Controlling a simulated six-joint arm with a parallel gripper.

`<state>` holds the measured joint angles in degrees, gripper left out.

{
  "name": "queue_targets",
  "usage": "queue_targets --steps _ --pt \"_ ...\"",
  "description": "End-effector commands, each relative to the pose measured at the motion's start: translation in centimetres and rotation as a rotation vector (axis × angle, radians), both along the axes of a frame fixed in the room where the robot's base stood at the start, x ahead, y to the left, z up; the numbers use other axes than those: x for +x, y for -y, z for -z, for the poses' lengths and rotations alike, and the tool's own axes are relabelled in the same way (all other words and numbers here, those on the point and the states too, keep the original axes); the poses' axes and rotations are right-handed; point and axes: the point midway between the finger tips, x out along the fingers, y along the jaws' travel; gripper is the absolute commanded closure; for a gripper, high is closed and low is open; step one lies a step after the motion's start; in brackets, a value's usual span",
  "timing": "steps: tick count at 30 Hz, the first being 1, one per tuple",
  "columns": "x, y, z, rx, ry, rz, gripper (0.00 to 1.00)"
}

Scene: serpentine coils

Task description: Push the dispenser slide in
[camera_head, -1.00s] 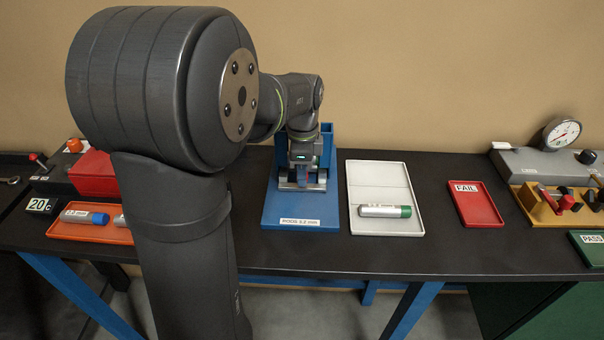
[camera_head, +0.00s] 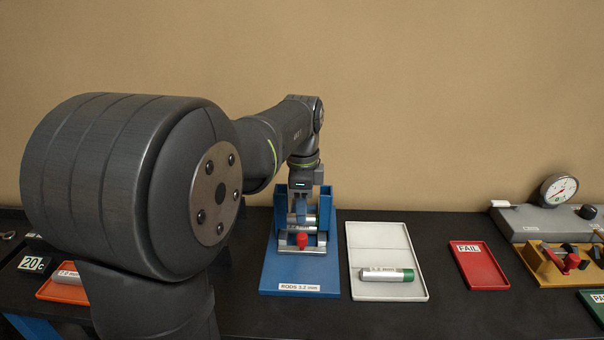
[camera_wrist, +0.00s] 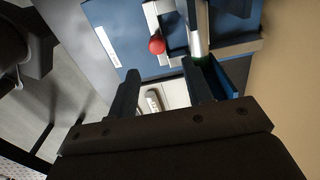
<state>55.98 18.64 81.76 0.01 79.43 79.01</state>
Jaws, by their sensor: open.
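The dispenser is a blue stand (camera_head: 277,268) labelled RODS, with uprights and a metal slide (camera_head: 320,249) low at its front. The slide has a red knob (camera_head: 303,240), which also shows in the wrist view (camera_wrist: 157,45). Silver rods (camera_head: 296,221) show between the uprights. My gripper (camera_wrist: 162,85) is open, its two dark fingers apart in the wrist view. In the head view the wrist is above the dispenser, and the fingertips are hard to make out there. The knob lies beyond the fingertips in the wrist view, with no contact visible.
A white tray (camera_head: 372,239) holding a green-capped rod (camera_head: 387,275) is right of the dispenser. A red FAIL tray (camera_head: 486,276) and a dial gauge unit (camera_head: 534,225) are further right. An orange tray (camera_head: 50,293) is at left, partly hidden by my arm.

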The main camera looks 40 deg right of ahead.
Motion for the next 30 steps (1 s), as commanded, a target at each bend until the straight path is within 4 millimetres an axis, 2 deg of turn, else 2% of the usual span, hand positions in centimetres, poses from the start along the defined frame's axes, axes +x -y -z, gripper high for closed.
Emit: queue_targets --steps 1,6,12,17,30 --pt "0.1 0.1 -1.4 -0.004 0.003 0.0 0.54" --pt "0.1 0.1 -5.1 -0.004 0.002 0.0 0.54" --pt "0.0 0.1 -7.8 -0.001 0.001 0.0 0.54" --pt "0.0 0.0 -8.6 -0.001 0.001 0.0 0.54" --pt "0.0 0.0 -8.6 0.0 0.0 0.0 0.54"
